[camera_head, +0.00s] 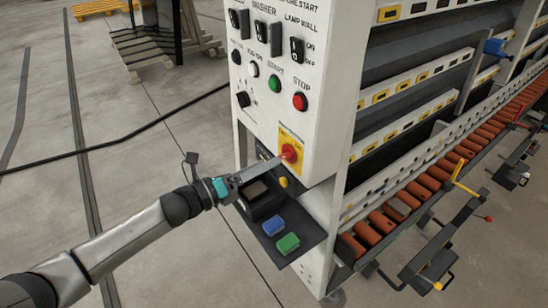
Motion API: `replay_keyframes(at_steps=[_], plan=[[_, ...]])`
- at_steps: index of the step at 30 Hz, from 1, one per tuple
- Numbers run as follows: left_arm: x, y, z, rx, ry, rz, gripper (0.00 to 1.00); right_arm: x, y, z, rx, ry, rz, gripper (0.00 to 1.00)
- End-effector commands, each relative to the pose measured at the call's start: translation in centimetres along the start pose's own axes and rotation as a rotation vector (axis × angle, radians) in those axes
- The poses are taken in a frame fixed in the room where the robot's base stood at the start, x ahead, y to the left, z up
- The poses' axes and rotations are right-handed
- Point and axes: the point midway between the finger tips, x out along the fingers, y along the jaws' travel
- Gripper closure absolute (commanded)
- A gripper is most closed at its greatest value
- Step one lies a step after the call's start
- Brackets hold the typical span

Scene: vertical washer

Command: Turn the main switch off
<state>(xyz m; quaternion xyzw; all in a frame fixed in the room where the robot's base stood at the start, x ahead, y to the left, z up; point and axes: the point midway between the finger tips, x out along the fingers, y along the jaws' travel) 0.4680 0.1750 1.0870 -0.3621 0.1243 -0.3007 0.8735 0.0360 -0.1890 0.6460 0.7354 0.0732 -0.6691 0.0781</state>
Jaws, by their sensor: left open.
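The main switch (289,153) is a red rotary knob on a yellow plate, low on the front of the white control panel (262,112). My left arm comes in from the lower left. My left gripper (277,161) is open, with its fingertips at the left side of the red knob. I cannot tell whether the fingers touch the knob or lie around it. The knob's exact angle is too small to read. My right gripper is not in view.
Black switches, a green button (275,84) and a red stop button (300,101) sit above on the panel. A dark shelf (305,232) with blue and green blocks juts out below. The washer's roller conveyor (430,180) extends to the right. Open floor lies left, crossed by a black cable.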

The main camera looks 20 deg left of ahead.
Motion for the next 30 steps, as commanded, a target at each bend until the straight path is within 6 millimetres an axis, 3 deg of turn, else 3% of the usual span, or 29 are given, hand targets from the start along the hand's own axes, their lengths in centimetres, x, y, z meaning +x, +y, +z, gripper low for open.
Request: replay_keyframes(at_steps=[9,21,30], plan=[[3.2,0.0,0.1,0.001,-0.001,0.0,0.05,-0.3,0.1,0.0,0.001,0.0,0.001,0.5],[3.6,0.0,0.0,0.0,0.0,0.0,0.06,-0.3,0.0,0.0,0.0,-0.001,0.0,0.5],[3.6,0.0,0.0,0.0,0.0,0.001,0.4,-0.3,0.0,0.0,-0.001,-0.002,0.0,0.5]])
